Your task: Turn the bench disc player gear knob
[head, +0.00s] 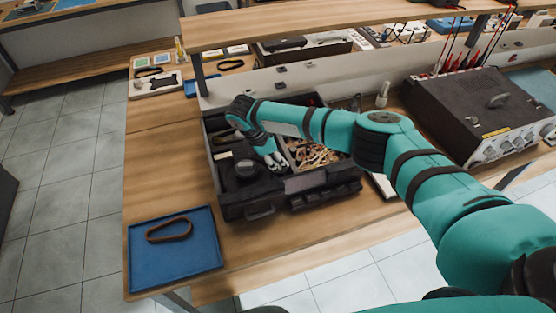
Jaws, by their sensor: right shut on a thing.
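The bench disc player (255,209) is a black, open-topped case on the wooden bench. A dark round part (245,169) sits in its left section, and a lighter, brownish, cluttered section lies on the right. My right arm reaches in from the right across the player. My right gripper (275,161) points down into the middle of the case, just right of the dark round part. It is shut on the gear knob, which is small and mostly hidden by the fingers. My left gripper is not in view.
A blue tray (136,262) with a dark belt loop (169,229) lies at the front left. A dark instrument box (471,112) with a pale knobbed front stands to the right. A raised shelf (300,22) runs behind. Bare bench lies left of the player.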

